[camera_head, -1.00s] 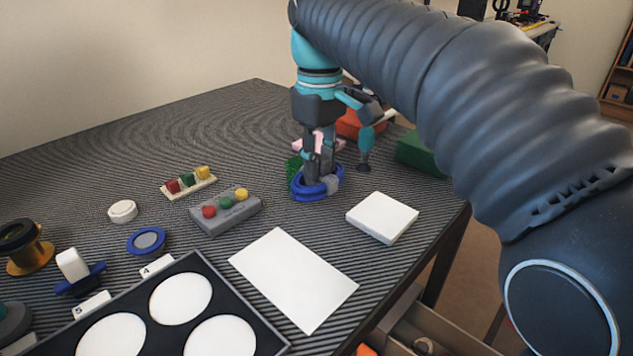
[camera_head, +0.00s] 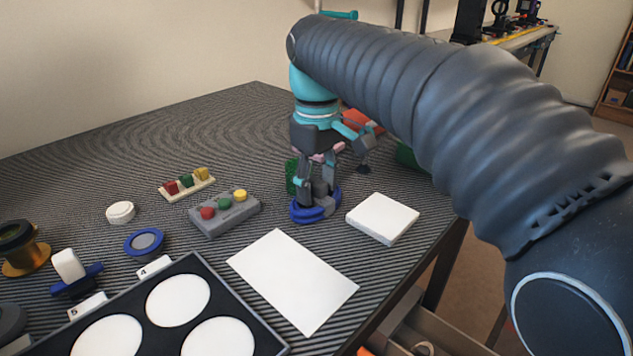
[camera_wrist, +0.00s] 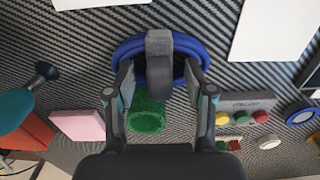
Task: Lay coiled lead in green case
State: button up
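The coiled lead (camera_head: 298,214) is a blue ring of cable with a grey block across it. It appears to lie on the striped tabletop, left of the white box, and also shows in the wrist view (camera_wrist: 207,50). My gripper (camera_head: 316,200) is over the coil, pointing down. In the wrist view its two fingers (camera_wrist: 158,78) stand apart on either side of the grey block, with gaps showing. The green case (camera_head: 406,156) is at the back right, mostly hidden behind my arm.
A white box (camera_head: 382,217) stands right of the coil and a white sheet (camera_head: 292,280) lies in front. A green mesh cylinder (camera_wrist: 147,117) and pink block (camera_wrist: 80,124) are close behind. A grey button box (camera_head: 226,214) is at left; an orange object (camera_head: 366,121) is behind.

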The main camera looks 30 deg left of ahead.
aim_at(317, 180)
jog(key=shift+r, duration=0.1)
notch_tip(317, 180, up, 12)
jog(key=p, duration=0.2)
jog(key=shift+p, duration=0.4)
